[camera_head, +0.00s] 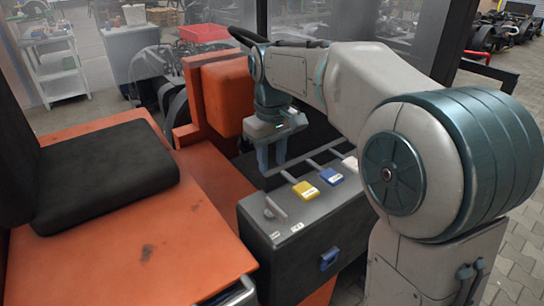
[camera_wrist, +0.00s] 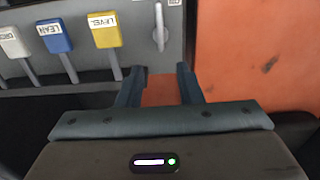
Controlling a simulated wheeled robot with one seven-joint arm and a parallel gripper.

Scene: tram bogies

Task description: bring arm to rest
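My arm (camera_head: 375,85) reaches in from the right in the head view and bends down at the wrist. My gripper (camera_head: 273,158) points down above the back edge of the dark control box (camera_head: 330,221). In the wrist view the two fingers of my gripper (camera_wrist: 160,83) stand apart with nothing between them. An orange surface shows through the gap. The gripper is near the levers but I cannot tell its exact height.
The box carries a yellow lever tag (camera_head: 305,190) marked LEVEL, a blue tag (camera_head: 331,176) marked LEAN, a white tag (camera_head: 350,163), and a grey handle (camera_head: 275,206). A black seat (camera_head: 105,170) and orange bodywork (camera_head: 130,255) lie left. A dark post (camera_head: 457,40) stands behind my arm.

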